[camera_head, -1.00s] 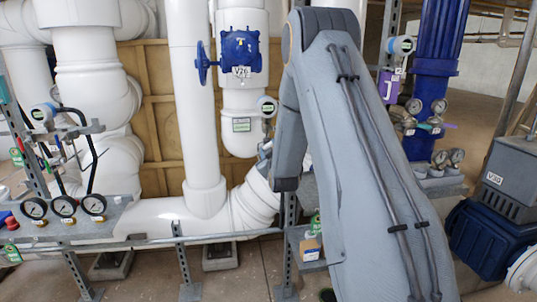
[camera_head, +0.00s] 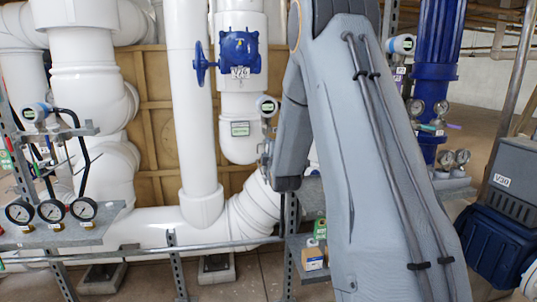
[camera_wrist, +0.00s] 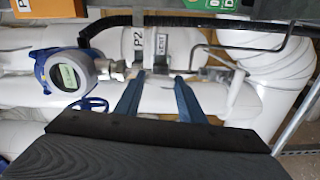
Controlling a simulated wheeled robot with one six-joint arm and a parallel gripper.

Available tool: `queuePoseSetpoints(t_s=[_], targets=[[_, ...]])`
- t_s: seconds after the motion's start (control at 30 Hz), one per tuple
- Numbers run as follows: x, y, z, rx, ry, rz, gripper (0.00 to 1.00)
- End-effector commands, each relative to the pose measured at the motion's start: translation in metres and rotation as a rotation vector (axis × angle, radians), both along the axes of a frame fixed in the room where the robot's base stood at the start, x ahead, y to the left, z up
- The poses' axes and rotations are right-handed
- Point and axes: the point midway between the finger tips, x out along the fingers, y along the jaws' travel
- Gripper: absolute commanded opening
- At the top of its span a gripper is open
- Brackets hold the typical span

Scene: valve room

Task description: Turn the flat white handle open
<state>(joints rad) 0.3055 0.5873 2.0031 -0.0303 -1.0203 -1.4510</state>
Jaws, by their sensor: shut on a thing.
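In the wrist view, my gripper (camera_wrist: 160,77) reaches forward with its two blue-grey fingers, a gap showing between them. Its tips lie at either side of a small pale, flat piece (camera_wrist: 160,72) below a pipe labelled P2; this looks like the flat white handle, but its full outline is hard to make out.
A round transmitter (camera_wrist: 68,75) sits left of the fingers, with a small blue handwheel (camera_wrist: 86,104) below. A blue valve (camera_head: 238,53) is on the white pipe. Gauges (camera_head: 50,210) and a metal rail (camera_head: 130,250) stand in front.

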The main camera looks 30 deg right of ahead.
Motion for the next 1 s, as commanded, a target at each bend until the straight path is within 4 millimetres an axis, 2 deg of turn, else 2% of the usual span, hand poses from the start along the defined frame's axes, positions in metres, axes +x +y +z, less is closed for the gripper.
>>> queuePoseSetpoints(t_s=[0.3,0.8,0.83,0.93,1.0], targets=[[0.0000,0.0007,-0.0012,-0.101,0.030,0.001,0.14],[-0.0002,0.0006,-0.0012,-0.116,0.035,0.001,0.14],[-0.0002,0.0006,-0.0013,-0.116,0.035,0.001,0.39],[-0.0002,0.0004,-0.0011,-0.115,0.035,0.001,0.55],[-0.0003,0.0001,-0.0008,-0.115,0.035,0.000,0.55]])
